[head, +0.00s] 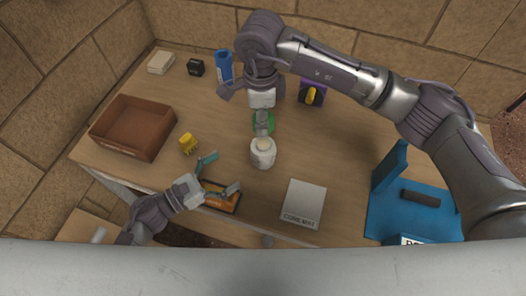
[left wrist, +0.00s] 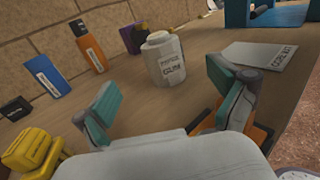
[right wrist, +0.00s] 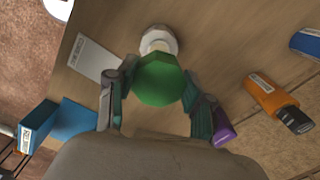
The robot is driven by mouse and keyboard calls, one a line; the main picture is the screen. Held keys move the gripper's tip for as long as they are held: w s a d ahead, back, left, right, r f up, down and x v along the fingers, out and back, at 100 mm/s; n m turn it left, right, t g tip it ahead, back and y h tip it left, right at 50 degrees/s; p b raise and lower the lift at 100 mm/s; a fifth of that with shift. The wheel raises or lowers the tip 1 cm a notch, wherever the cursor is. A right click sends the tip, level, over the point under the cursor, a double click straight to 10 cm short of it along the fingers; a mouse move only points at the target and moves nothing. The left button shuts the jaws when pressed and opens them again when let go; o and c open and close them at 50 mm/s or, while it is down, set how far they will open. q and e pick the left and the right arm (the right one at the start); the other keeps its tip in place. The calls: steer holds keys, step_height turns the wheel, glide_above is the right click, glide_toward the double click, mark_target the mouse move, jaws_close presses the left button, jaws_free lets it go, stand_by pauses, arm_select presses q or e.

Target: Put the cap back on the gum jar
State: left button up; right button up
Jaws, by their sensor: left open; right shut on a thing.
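The white gum jar (head: 263,158) stands upright on the table, its top bare and pale. Its label shows in the left wrist view (left wrist: 168,68). The green cap (right wrist: 158,82) is held between the fingers of my right gripper (right wrist: 158,95), which is shut on it. In the head view the cap (head: 271,124) is partly hidden by the gripper and appears just behind the jar, apart from its rim. In the right wrist view the cap covers part of the jar (right wrist: 158,38). My left gripper (head: 220,174) is open and empty, at the jar's front left.
An orange object (head: 222,203) lies beneath my left gripper, near the front edge. A yellow object (head: 188,144) and brown box (head: 132,149) are left. A white labelled panel (head: 303,203) lies front right, beside a blue stand (head: 390,190). Blue bottle (head: 223,66) and purple box (head: 304,100) stand behind.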

arm_select(q)
steer(key=x, duration=1.1)
steer(key=shift+w+d, duration=0.2)
steer(key=shift+d, duration=0.15)
steer(key=shift+c, duration=0.3)
steer(key=c, duration=1.7)
arm_select(e)
glide_above(262, 143)
steer(key=shift+f, duration=2.45)
steer(key=shift+f, duration=0.9)
arm_select(q)
jaws_close()
arm_select(e)
steer(key=shift+f, duration=0.55)
